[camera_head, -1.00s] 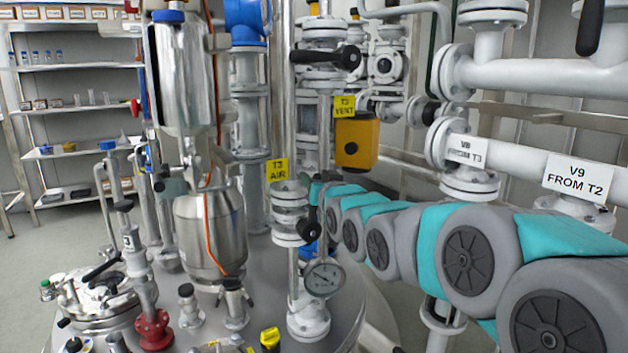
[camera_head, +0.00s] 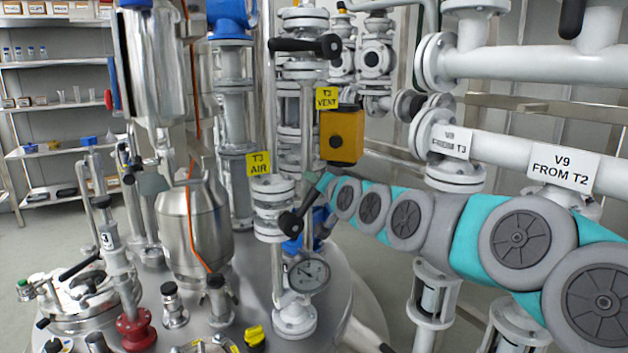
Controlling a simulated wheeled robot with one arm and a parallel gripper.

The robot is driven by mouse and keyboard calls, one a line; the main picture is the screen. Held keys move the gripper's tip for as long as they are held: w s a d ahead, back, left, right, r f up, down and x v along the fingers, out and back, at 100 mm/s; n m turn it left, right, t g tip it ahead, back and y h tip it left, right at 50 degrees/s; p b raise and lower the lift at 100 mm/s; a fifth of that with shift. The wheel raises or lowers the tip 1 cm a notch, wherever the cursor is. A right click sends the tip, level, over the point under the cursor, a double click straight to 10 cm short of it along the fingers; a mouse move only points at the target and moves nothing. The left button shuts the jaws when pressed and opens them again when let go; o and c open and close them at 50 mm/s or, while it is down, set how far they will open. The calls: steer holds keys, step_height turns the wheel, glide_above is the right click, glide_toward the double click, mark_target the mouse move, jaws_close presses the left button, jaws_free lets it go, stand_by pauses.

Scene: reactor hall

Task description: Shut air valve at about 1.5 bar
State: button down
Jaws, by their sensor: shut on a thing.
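The T3 AIR valve (camera_head: 273,207) is a white flanged valve on a vertical pipe, under a yellow "T3 AIR" tag (camera_head: 259,164). Its black lever handle (camera_head: 297,215) slants up to the right. My gripper (camera_head: 318,194), at the end of my grey and teal arm, is at the handle's upper end and shut on it. The fingers are small and partly hidden, so their exact hold is unclear.
A yellow-orange box (camera_head: 341,136) and the T3 VENT tag (camera_head: 327,98) are just above my gripper. A steel vessel (camera_head: 194,230) stands to the left. White pipes marked V8 and V9 (camera_head: 563,170) run close above my arm. Shelves (camera_head: 60,107) stand far left.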

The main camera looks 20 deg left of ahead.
steer(key=c, duration=0.7)
jaws_free()
steer(key=shift+s+d, duration=0.1)
steer(key=shift+b+v, duration=0.45)
steer(key=shift+v, duration=3.35)
